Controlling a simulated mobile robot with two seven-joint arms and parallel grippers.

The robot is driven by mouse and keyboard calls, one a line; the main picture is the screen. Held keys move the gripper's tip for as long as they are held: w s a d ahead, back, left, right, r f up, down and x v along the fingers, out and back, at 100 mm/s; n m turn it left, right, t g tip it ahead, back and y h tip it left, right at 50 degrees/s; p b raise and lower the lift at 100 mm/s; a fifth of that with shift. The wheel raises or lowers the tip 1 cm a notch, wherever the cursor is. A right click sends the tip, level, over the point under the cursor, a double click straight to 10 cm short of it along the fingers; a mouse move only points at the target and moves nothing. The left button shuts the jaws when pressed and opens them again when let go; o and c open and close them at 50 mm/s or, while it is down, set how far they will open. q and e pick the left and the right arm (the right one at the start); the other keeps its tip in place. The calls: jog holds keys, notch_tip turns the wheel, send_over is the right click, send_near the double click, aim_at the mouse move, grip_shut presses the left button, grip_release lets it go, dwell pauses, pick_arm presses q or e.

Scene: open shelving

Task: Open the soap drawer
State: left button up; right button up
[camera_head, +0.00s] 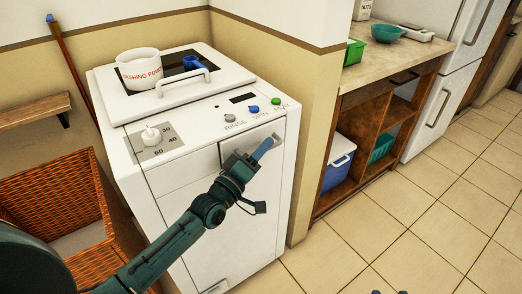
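The white washing machine (180,225) stands against the wall corner. The soap drawer (233,148) is the panel at the upper right of its front, below the buttons, and looks flush with the front. The drawer's grey handle (276,141) is partly hidden by my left gripper. My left gripper (263,148) reaches up to the handle with its blue-tipped fingers at it. I cannot tell whether they are closed around it. At the bottom edge, two small dark tips, probably my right gripper (389,292), barely show, away from the machine.
A washing powder tub (139,70) and a blue scoop (192,62) sit on the lid. A wicker hamper (60,200) stands left of the machine. A wooden shelf unit (330,190) with a blue cooler (337,160) stands right. The tiled floor in front is clear.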

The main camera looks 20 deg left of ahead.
pick_arm(q)
grip_shut()
dwell(0.6)
